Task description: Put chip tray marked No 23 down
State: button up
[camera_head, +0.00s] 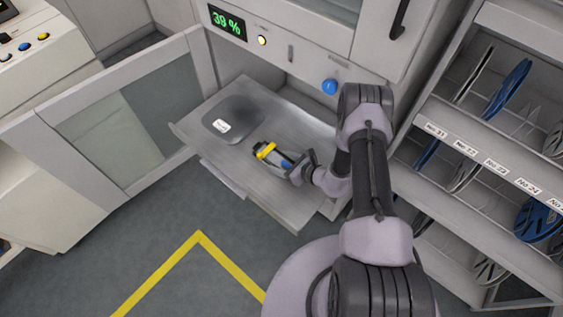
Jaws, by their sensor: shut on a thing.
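A flat dark grey tray with rounded corners (238,108) shows over the left part of a pulled-out metal shelf (195,140). It bears a small white label too small to read, so I cannot confirm No 23. My gripper (258,147), with a yellow band and a blue part, reaches in from the right and is shut on the tray's near right edge. The jaws hide that edge. The tray looks level; I cannot tell whether it touches the shelf or is just above it.
The cabinet's door (110,125) stands open at the left. A green 39 % display (227,22) and a blue knob (330,87) are above the shelf. A rack (480,150) with reels and numbered labels stands right. Bare shelf lies around the tray. Yellow tape (198,236) marks the floor.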

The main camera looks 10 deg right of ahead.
jog(key=o, duration=1.5)
jog(key=shift+f, duration=0.1)
